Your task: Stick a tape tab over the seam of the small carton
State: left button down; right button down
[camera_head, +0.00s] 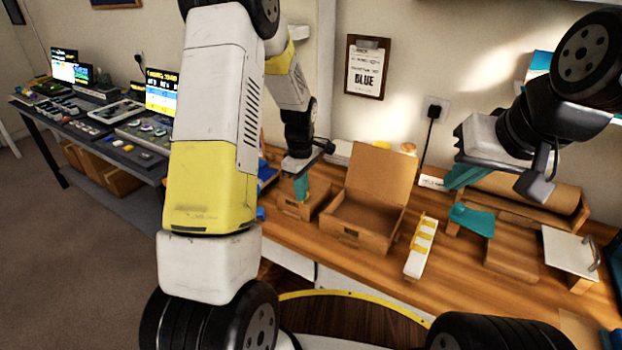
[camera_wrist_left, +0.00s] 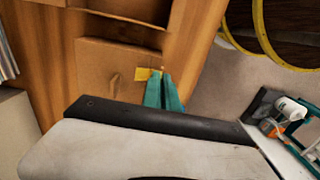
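The small carton (camera_head: 289,206) stands on the wooden bench, left of a larger open carton. In the left wrist view the small carton (camera_wrist_left: 98,62) shows a flat brown face. My left gripper (camera_head: 302,198) points down at the small carton; its teal fingers (camera_wrist_left: 158,76) are close together. A yellow tape tab (camera_wrist_left: 144,74) is at the fingertips, against or just above the carton face; I cannot tell if it is stuck down. A white strip holder (camera_head: 416,262) with several yellow tabs lies on the bench. My right gripper (camera_head: 462,178) hangs above the bench at right, its opening unclear.
The larger open carton (camera_head: 352,218) stands right beside the small one, lid raised. Bare bench (camera_head: 375,272) shows in front of the open carton.

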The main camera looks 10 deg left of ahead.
pick_arm(q)
jog(key=shift+f, duration=0.35)
jog(key=c, duration=2.1)
grip_release()
jog(key=o, duration=0.5)
jog(key=shift+r, duration=4)
